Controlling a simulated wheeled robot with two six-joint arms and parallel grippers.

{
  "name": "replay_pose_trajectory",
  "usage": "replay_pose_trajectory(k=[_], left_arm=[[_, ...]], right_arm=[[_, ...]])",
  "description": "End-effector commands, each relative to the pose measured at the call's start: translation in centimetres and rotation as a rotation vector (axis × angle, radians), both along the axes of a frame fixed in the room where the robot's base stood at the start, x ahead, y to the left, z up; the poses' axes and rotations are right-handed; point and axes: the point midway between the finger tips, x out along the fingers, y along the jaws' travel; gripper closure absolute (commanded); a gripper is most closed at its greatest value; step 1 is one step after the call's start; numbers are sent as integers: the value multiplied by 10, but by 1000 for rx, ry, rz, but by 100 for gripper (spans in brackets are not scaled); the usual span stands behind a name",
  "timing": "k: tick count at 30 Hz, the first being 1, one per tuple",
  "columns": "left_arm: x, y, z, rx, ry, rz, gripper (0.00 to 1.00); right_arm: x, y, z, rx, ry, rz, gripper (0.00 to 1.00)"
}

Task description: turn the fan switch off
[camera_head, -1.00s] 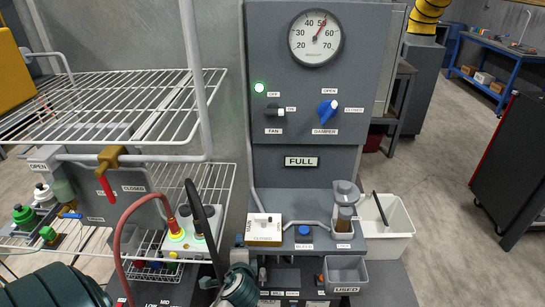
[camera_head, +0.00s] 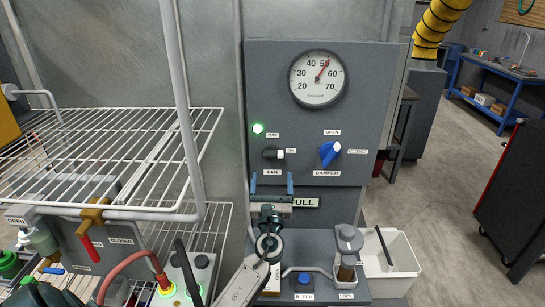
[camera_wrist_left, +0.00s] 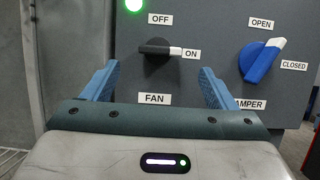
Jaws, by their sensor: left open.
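The fan switch (camera_head: 273,153) is a dark knob with a white tip on the grey panel (camera_head: 360,110), between an OFF label above and an ON label at its right. Its white tip points right, at ON. It also shows in the left wrist view (camera_wrist_left: 160,50). A green lamp (camera_head: 257,128) glows above it. My left gripper (camera_head: 271,184) is just below the switch, with its two blue fingers apart and pointing up. In the left wrist view the open fingers (camera_wrist_left: 158,85) stand either side of the switch, with nothing between them. My right gripper is not in view.
The blue damper knob (camera_head: 329,153) with a white tip sits right of the fan switch. A gauge (camera_head: 318,79) is above. A white wire rack (camera_head: 110,150) stands left.

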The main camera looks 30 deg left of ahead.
Motion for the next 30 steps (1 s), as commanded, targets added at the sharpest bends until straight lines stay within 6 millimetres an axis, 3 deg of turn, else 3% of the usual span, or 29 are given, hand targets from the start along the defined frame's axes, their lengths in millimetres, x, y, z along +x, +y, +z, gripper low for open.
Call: replay_pose_trajectory(k=[2,10,23,30], left_arm=[[13,9,13,2,-1,1,20],[47,29,26,-3,-1,1,20],[56,35,27,-4,-1,0,20],[56,35,27,-4,-1,0,63]], right_arm=[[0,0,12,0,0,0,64],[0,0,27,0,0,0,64],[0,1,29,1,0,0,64],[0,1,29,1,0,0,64]])
